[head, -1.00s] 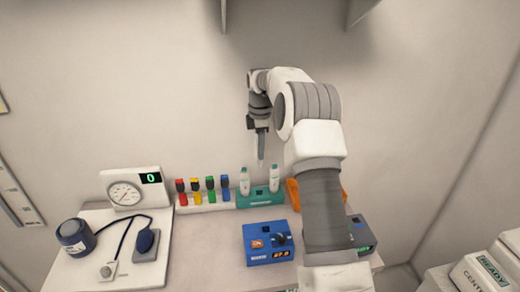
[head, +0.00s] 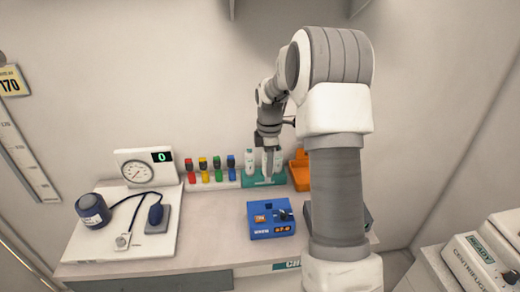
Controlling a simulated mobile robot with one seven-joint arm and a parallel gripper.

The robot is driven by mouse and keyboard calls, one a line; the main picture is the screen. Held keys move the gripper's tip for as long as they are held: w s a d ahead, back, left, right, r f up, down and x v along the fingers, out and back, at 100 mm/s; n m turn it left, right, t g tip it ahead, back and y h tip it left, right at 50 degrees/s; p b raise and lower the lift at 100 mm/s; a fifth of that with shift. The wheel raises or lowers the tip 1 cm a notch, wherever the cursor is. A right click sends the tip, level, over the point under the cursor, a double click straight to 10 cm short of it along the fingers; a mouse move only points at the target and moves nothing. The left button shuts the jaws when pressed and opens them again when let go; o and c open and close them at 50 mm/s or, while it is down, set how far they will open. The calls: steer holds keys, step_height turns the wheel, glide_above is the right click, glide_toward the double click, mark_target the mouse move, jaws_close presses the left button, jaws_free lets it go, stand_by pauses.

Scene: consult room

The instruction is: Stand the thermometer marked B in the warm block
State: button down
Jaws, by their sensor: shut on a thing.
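My gripper (head: 267,163) is shut on a slim pale thing, seemingly a thermometer, which is mostly hidden by the fingers. It hangs pointing down at the green rack (head: 250,182), between two white upright thermometers, one at left (head: 250,163) and one at right (head: 277,160). I cannot tell whether its tip is in the rack or just in front of it. No letter mark is readable. The blue box with lit orange digits (head: 270,220), seemingly the warm block, sits on the desk nearer to me, with a dark round part on top.
An orange holder (head: 300,171) stands right of the rack, partly behind my arm.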

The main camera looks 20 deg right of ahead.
steer(key=s+a+f+b, duration=0.1)
steer(key=s+f+b, duration=0.2)
steer(key=s+f, duration=0.1)
steer(key=shift+f, duration=0.75)
steer(key=shift+f+b, duration=1.4)
steer(key=shift+f, duration=0.6)
stand_by(0.4)
steer(key=c, duration=0.6)
jaws_free()
steer(key=shift+o, duration=0.2)
step_height(320, 180, up, 18)
steer(key=shift+f, duration=0.25)
steer(key=shift+a, duration=0.1)
